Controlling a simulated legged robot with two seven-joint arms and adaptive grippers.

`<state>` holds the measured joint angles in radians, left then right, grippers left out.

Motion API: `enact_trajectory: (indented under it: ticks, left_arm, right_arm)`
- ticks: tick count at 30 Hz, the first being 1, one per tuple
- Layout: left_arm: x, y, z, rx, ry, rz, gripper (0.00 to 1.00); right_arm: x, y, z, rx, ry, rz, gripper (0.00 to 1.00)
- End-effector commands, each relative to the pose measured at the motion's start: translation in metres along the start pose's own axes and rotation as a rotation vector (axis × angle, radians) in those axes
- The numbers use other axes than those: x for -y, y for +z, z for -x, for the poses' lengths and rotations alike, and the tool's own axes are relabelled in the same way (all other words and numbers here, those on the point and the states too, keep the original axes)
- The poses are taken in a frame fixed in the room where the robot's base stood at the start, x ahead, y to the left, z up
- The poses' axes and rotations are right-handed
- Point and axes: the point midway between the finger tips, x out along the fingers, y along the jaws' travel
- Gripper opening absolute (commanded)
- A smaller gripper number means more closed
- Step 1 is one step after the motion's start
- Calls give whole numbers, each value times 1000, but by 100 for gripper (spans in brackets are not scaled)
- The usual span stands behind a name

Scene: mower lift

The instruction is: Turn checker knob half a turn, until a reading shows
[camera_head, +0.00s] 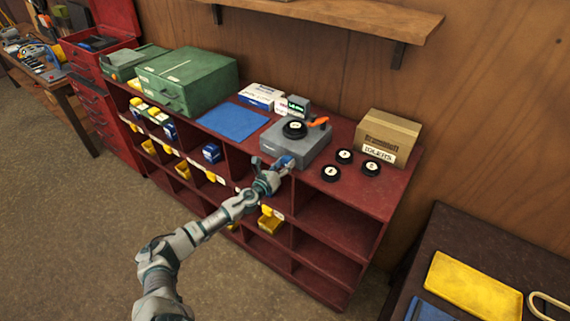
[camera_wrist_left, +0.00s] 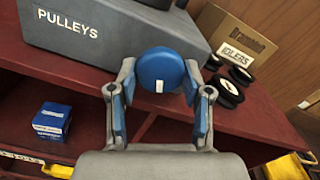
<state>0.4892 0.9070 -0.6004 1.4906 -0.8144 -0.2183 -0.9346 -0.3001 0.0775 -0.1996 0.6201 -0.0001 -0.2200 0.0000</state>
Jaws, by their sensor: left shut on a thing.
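The checker is a grey box (camera_head: 296,145) on the red shelf unit's top, with a black pulley (camera_head: 294,129) and an orange lever (camera_head: 318,122) on it. Its small display (camera_head: 298,104) shows green characters, too small to read. In the left wrist view the box's front (camera_wrist_left: 105,38) is marked PULLEYS. The round blue knob (camera_wrist_left: 166,62) sticks out of that front, with a white mark (camera_wrist_left: 159,86) at its lower edge. My left gripper (camera_head: 277,166) is shut on the knob, one finger at each side (camera_wrist_left: 160,78). My right gripper is out of view.
Three loose black pulleys (camera_head: 344,156) and an IDLERS carton (camera_head: 388,137) stand to the right of the checker. A blue mat (camera_head: 232,121), a white box (camera_head: 261,96) and a green drawer case (camera_head: 187,80) are to the left. Bins (camera_head: 270,221) sit in the shelf below.

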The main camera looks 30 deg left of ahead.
Motion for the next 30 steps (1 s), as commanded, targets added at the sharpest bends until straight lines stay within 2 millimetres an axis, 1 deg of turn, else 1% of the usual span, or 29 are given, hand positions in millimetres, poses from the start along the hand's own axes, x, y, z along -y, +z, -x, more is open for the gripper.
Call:
enact_trajectory:
  ticks: [1, 6, 12, 18, 29, 30]
  left_arm:
    - [-2, -9, 2, -17, 3, -33, 14]
    - [-3, -10, 2, -18, 2, -131, 14]
    - [-3, -10, 2, -18, 1, -202, 14]
    - [-3, -10, 2, -18, 0, -231, 14]
    - [-3, -10, 2, -18, -1, -234, 14]
    - [-3, -10, 2, -18, -1, -233, 52]
  right_arm:
    - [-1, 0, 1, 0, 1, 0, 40]
    - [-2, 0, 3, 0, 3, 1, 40]
    - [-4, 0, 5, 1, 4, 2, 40]
    - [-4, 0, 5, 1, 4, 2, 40]
    - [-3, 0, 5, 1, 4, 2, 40]
    - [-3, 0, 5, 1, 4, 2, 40]
